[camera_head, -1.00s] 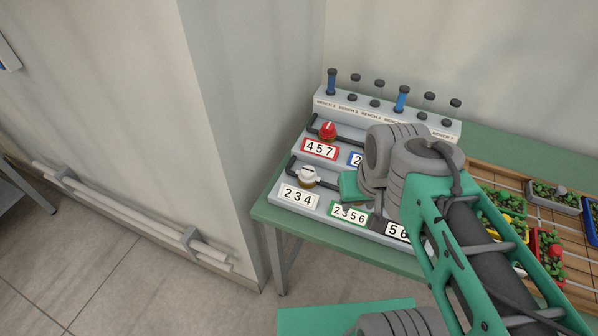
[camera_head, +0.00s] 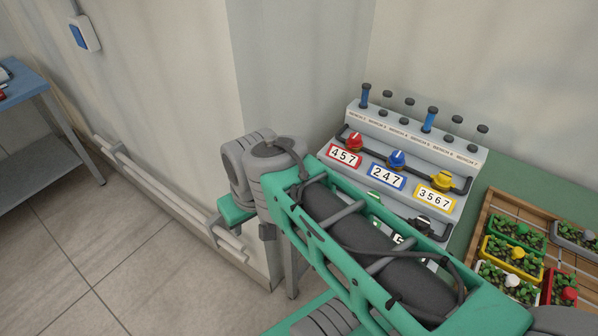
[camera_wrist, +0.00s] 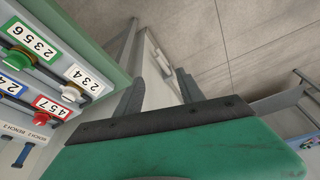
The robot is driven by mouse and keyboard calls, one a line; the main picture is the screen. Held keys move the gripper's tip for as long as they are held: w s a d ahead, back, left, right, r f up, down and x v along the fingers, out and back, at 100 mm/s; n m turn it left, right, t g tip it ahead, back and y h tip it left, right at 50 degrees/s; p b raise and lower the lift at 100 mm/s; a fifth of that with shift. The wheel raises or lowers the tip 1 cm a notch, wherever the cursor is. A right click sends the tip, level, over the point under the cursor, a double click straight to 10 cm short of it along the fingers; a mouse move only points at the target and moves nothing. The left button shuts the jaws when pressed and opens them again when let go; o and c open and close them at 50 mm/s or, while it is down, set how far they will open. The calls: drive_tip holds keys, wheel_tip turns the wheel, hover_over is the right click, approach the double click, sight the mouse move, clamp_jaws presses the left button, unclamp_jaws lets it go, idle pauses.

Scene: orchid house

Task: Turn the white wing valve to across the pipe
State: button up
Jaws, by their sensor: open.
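The white wing valve (camera_wrist: 91,86) shows in the wrist view at the left, beside its 234 label (camera_wrist: 82,75) on the valve panel (camera_wrist: 100,55). Its wing is too small there to tell its angle to the pipe. In the head view my arm hides this valve. My gripper (camera_wrist: 158,92) is open and empty, with its fingers to the right of the panel and apart from the white valve.
Red (camera_head: 354,141), blue (camera_head: 396,158) and yellow (camera_head: 442,180) valves sit on the panel's upper row. A green valve (camera_wrist: 20,58) is near the white one. Planter boxes stand in a wooden tray (camera_head: 485,222) at the right. Wall pipes (camera_head: 165,190) run at the left.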

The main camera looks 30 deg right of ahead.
drive_tip(key=shift+o, duration=1)
drive_tip(key=w+d+r+n, duration=0.1)
drive_tip(key=w+d, duration=0.3)
drive_tip(key=w, duration=0.2)
drive_tip(key=shift+d+n+g+y, duration=0.3)
drive_tip(key=shift+d+n+y, duration=0.1)
drive_tip(key=w+d+f+n+y+b, duration=0.1)
drive_tip(key=d+f+n, duration=0.2)
drive_tip(key=d, duration=1.1)
drive_tip(key=w+d+f+n+y, duration=0.1)
drive_tip(key=d+f+n, duration=0.15)
drive_tip(key=d, duration=1.15)
drive_tip(key=shift+n, duration=0.45)
drive_tip(key=x, duration=0.7)
drive_tip(key=shift+w, duration=0.15)
drive_tip(key=shift+w+f, duration=0.1)
drive_tip(key=shift+f, duration=0.15)
drive_tip(key=shift+c, duration=0.3)
clamp_jaws()
